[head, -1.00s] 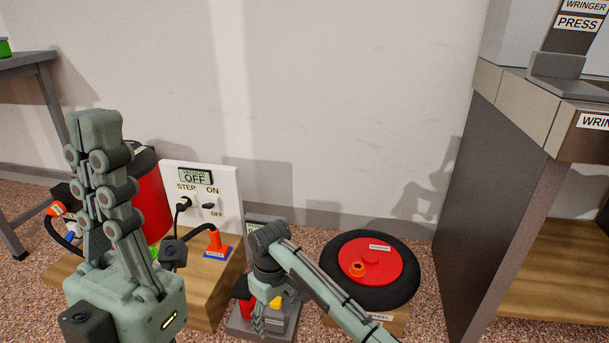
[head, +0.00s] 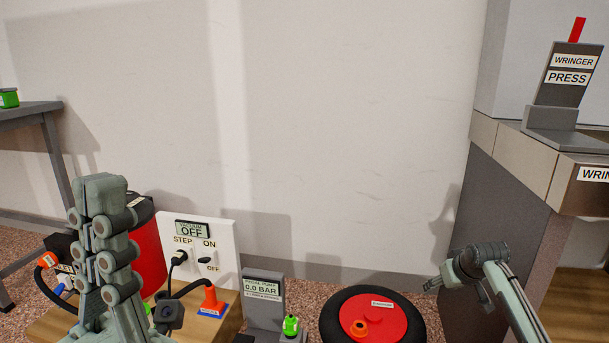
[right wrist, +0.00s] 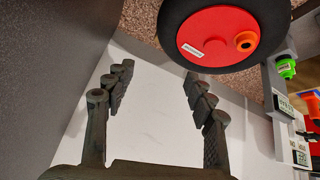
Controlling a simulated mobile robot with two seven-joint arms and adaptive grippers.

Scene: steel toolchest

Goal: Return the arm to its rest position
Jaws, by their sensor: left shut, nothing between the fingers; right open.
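My left gripper (head: 102,190) stands upright at the left of the head view, fingers pointing up and shut with nothing between them. Its arm hides part of the floor items behind it. My right gripper (head: 432,285) is at the lower right of the head view, right of the wheel and in front of the steel cabinet side. In the right wrist view the right gripper (right wrist: 158,78) shows its two fingers wide apart and empty, with pale wall behind them. Its arm leaves the head view at the bottom right edge.
A black wheel with red hub (head: 388,322) lies beside a pedal pump (head: 264,293) reading 0.0 BAR. A panel (head: 222,232) reads OFF near a red canister (head: 148,240). The wringer press (head: 565,95) tops the cabinet (head: 490,240) at right. A grey table (head: 30,113) stands left.

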